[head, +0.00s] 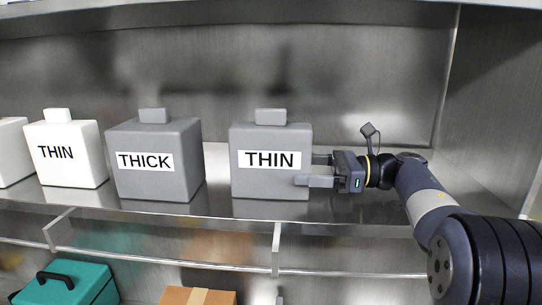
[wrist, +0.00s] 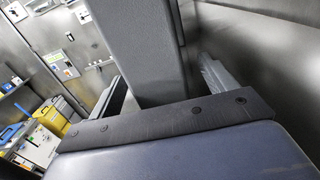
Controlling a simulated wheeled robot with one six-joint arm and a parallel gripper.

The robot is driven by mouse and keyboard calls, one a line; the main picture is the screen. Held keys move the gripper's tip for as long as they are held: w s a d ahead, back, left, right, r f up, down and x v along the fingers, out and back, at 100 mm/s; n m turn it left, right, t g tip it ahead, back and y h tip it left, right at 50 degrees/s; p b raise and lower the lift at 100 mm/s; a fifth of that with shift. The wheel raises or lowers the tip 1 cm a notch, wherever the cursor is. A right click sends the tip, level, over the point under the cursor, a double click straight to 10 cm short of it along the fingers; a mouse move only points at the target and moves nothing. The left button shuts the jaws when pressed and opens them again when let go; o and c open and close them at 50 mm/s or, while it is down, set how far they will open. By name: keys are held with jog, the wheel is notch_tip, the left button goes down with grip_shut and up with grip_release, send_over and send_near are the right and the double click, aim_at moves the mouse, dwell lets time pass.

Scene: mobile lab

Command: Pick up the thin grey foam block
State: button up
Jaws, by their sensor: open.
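The grey foam block labelled THIN (head: 270,140) stands upright on the metal shelf in the head view, with a small knob on top. My gripper (head: 308,171) is at its right side, low down, with its fingers pointing left. The jaws are open. The near finger overlaps the front right edge of the block, and the far finger passes behind it. In the wrist view the grey block (wrist: 145,45) stands between the two open fingers, with a visible gap to the right finger (wrist: 216,76). Contact with the left finger cannot be told.
A white block labelled THIN (head: 66,152) and another white block (head: 12,150) are further left. The shelf's front lip (head: 245,219) runs below. A teal case (head: 75,285) and cardboard box (head: 190,297) lie lower.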

aim_at(285, 169)
jog(key=a+p, duration=0.2)
jog(key=a, duration=0.2)
jog(key=shift+s+a+r+p, duration=0.1)
jog(key=shift+a+p, duration=0.05)
jog(key=shift+p, duration=0.15)
jog(key=shift+a, duration=0.35)
jog(key=shift+f, duration=0.2)
jog(key=c, duration=1.1)
